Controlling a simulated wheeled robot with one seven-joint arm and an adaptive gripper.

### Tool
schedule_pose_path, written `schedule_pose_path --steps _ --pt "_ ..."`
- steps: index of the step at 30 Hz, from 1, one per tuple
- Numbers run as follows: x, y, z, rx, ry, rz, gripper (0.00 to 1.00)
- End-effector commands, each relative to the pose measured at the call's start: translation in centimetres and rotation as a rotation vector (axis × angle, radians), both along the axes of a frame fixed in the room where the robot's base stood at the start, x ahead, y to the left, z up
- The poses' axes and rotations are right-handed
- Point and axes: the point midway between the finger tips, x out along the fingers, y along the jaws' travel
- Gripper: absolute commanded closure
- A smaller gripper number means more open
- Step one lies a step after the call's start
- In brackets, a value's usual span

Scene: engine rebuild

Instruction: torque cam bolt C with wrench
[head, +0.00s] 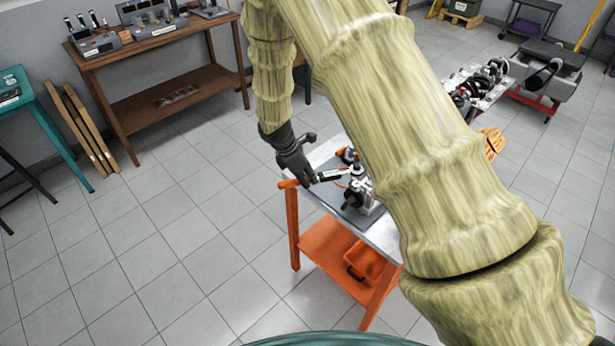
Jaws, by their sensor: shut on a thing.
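My dark gripper (308,178) is above the left end of a workbench with a grey top and orange legs (293,230). It is shut on a slim wrench (329,175), dark with a pale section, that points right toward the engine parts. The engine assembly (362,190), grey and black, stands on the bench, partly hidden behind my arm. Cam bolt C cannot be made out, and I cannot tell whether the wrench touches a bolt.
An orange bin (362,262) sits on the bench's lower shelf. A brown workbench (150,50) and a teal table (22,90) stand at left, with boards (85,130) between. An engine on a stand (545,75) is at back right. The left floor is clear.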

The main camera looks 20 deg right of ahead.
Motion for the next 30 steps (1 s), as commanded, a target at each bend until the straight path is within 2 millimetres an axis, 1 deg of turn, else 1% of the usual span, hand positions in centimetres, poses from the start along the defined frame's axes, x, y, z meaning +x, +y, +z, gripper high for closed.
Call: schedule_pose_path --steps 30 --pt "0.74 -0.07 0.11 0.0 -0.002 -0.039 1.0"
